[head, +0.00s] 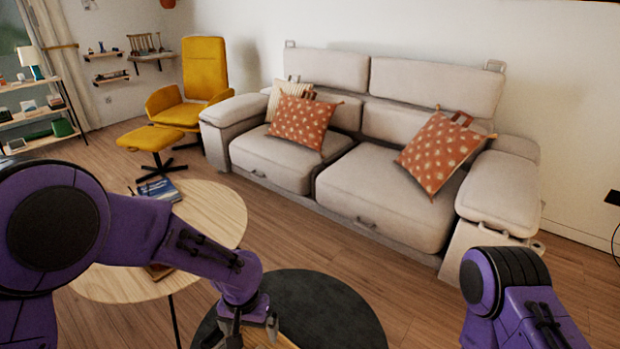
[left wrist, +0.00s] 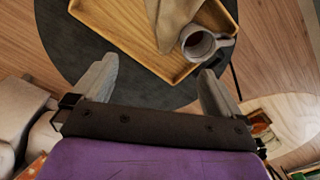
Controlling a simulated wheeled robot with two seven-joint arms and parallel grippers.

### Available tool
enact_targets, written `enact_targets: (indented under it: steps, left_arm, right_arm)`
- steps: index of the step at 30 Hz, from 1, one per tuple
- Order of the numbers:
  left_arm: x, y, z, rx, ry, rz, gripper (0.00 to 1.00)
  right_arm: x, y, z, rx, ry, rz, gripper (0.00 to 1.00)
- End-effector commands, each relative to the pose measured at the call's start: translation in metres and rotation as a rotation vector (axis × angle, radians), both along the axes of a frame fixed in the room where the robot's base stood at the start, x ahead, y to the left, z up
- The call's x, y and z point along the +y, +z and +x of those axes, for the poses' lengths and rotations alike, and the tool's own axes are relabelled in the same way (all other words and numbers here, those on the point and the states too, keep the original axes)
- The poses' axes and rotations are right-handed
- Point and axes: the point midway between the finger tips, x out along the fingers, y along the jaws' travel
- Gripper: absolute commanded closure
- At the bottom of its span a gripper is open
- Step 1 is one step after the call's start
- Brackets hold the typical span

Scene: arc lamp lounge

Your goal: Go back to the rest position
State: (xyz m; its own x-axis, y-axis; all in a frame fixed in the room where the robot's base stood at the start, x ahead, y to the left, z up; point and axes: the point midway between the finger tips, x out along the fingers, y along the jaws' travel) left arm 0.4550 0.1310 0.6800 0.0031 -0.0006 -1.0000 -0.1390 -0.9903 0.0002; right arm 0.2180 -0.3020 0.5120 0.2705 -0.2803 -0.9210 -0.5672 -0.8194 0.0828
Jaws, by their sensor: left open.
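My left gripper (head: 250,332) reaches down over the round dark table (head: 335,312) at the bottom of the head view. In the left wrist view its two fingers (left wrist: 158,88) are spread wide with nothing between them. Below them the wooden tray (left wrist: 120,42) lies on the dark table. A mug (left wrist: 197,44) with dark contents stands in the tray, beside a tan cloth (left wrist: 170,18). The fingers look apart from the mug and tray. Part of my right arm shows at the lower right of the head view; its gripper is out of view.
A light wooden table (head: 222,205) with a blue book (head: 158,191) stands beside the dark table, under my left arm. A beige sofa (head: 380,190) with patterned cushions fills the back. A yellow armchair (head: 203,70) and footstool (head: 150,139) stand back left. Floor is clear before the sofa.

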Motion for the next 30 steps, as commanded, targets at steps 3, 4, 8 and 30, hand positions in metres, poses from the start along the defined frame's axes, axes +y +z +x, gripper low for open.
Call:
enact_targets:
  steps: [3,4,8,30]
  left_arm:
    - [0.000,0.010,0.000,0.000,-0.001,0.000,0.00]
    - [0.000,0.011,0.000,0.001,0.000,-0.001,0.00]
    - [0.000,0.011,-0.001,0.001,0.000,-0.001,0.00]
    - [0.135,-0.081,-0.104,-0.598,0.667,-0.002,0.00]
  right_arm:
    - [0.000,0.002,0.000,0.000,0.000,0.000,0.57]
    - [0.000,0.002,0.000,0.000,0.000,0.000,0.57]
    - [0.000,0.002,0.000,0.000,0.000,0.000,0.57]
    - [0.000,0.043,0.000,0.000,0.000,0.000,0.57]
